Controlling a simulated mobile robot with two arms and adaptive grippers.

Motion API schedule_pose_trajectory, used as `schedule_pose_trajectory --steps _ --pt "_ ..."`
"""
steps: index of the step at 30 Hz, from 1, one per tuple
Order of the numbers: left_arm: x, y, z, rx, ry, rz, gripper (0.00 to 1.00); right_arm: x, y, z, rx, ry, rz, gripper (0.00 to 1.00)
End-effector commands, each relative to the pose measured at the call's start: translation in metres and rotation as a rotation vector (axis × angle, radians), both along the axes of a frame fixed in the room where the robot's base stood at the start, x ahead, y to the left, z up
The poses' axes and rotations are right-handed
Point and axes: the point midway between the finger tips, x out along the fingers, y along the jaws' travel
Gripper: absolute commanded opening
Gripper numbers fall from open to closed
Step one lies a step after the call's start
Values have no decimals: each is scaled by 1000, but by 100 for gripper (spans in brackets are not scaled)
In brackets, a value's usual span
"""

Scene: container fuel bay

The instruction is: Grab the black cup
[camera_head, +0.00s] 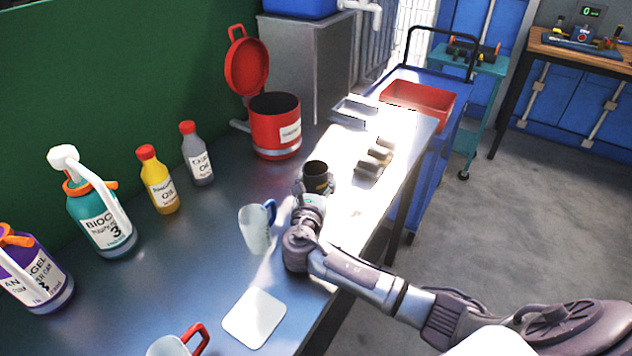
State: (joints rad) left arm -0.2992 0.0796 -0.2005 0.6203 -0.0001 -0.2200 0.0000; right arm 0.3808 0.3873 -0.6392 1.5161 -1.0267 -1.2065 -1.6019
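The black cup (316,171) stands upright on the metal table, near the middle of the head view. Its open rim faces up and its lower part is hidden by my gripper. My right gripper (314,190) comes in from the right side of the picture and is at the near side of the cup, with its fingers low beside the cup. I cannot tell whether the fingers press on the cup. My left gripper is not in view.
A pale cup with a blue handle (254,230) stands close left of my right wrist. A white square coaster (254,317) and a red-handled cup (172,346) are nearer. Several bottles and a red canister (275,128) stand behind. Grey blocks (375,158) lie right of the cup.

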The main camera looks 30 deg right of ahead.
Motion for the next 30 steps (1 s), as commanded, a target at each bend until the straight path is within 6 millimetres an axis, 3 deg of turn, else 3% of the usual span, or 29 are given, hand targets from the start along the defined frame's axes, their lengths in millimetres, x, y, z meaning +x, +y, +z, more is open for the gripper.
schedule_pose_trajectory --steps 8,17,30 --pt "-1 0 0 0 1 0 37 0 0 12 1 -3 0 19" --pt "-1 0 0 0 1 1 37 0 -1 42 1 -5 -1 19" --pt "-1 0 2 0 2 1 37 -52 15 72 1 -2 1 19"
